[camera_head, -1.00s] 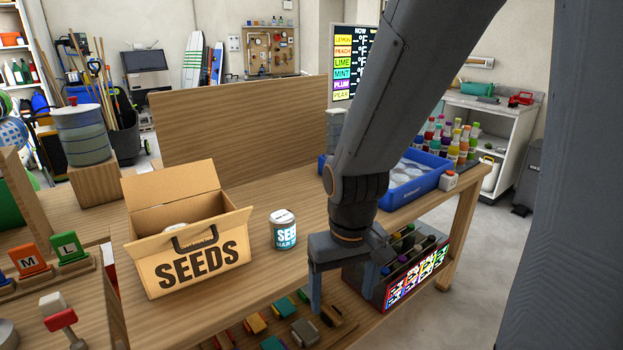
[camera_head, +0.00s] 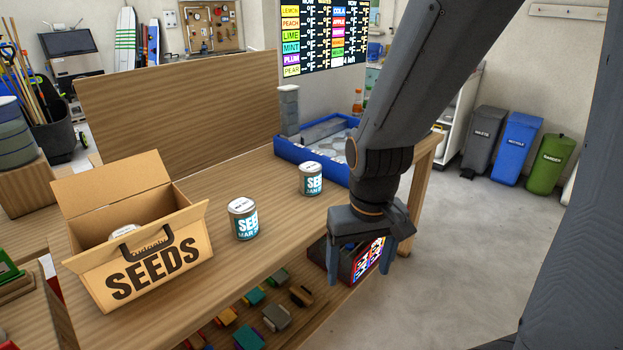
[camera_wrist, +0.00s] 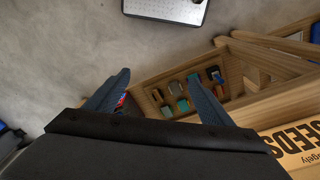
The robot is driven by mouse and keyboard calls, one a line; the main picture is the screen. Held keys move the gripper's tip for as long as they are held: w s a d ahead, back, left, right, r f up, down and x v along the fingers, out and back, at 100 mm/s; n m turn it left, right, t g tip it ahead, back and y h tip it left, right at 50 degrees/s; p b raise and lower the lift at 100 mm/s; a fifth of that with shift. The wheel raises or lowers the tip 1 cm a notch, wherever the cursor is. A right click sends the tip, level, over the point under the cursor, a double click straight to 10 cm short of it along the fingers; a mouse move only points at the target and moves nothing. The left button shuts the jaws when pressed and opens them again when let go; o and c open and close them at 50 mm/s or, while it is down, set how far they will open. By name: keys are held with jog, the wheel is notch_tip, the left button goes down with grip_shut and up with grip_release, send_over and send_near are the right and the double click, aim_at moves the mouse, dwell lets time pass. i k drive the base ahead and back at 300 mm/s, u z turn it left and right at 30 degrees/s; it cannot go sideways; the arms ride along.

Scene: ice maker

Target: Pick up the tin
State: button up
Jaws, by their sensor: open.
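Two white-and-teal seed tins stand upright on the wooden table in the head view. One tin (camera_head: 243,219) is just right of the seed box, and another tin (camera_head: 311,179) is farther back, near the blue tray. A third tin's lid (camera_head: 124,231) shows partly inside the open cardboard SEEDS box (camera_head: 150,262). My gripper (camera_head: 361,268) is open and empty, pointing down off the table's front edge, right of and nearer than the tins. In the wrist view my gripper (camera_wrist: 158,92) has its fingers apart over the floor and lower shelf, with no tin between them.
A blue tray (camera_head: 296,150) sits at the table's far end. A dark crate with a bright label (camera_head: 367,260) is below, behind my gripper. A shelf under the table holds several coloured blocks (camera_head: 249,337). The table between box and tray is otherwise clear.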

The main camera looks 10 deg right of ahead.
aim_at(310, 173)
jog(key=z, duration=1.7)
jog(key=i, duration=1.9)
jog(key=u, duration=3.1)
jog(key=i, duration=0.5)
jog(key=u, duration=0.1)
